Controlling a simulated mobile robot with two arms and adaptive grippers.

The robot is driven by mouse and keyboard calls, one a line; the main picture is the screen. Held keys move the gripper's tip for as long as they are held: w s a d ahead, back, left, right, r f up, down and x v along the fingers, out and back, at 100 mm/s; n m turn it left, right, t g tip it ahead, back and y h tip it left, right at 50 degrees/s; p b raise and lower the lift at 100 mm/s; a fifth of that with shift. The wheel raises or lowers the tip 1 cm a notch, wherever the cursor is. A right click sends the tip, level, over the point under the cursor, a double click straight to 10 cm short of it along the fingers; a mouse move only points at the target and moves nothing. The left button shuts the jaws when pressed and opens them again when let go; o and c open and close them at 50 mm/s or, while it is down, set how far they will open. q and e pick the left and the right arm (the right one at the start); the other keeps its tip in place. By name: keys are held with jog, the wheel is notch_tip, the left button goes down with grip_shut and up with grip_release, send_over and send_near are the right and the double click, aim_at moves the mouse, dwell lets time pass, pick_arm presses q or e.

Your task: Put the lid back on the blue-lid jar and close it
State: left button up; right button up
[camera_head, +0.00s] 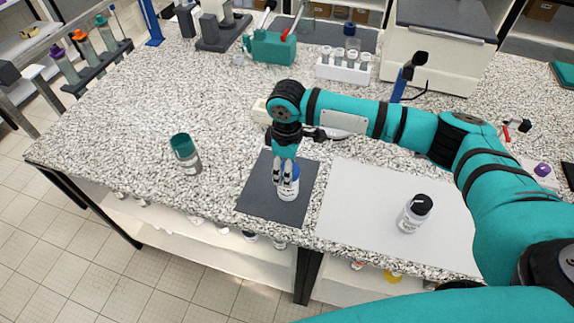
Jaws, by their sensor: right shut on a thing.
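The blue-lid jar (288,193), small with a pale label, stands upright on the dark grey mat (263,205). My right gripper (285,178) points down over the jar, with its fingers shut around the top. A bit of the blue lid (296,171) shows between and beside the fingers, at the jar's mouth. The fingers hide most of the lid, so I cannot tell whether it is seated or tight. My left gripper is not in view.
A black-lid jar (412,215) stands on the white mat (350,205) at right. A white rack of vials (343,68) and a teal device (270,49) are at the back.

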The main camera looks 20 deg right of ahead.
jog(key=shift+f, duration=0.1)
dwell(0.3)
jog(key=o, duration=0.9)
notch_tip(320, 180, up, 5)
jog(key=p, duration=0.6)
jog(key=shift+r, duration=1.05)
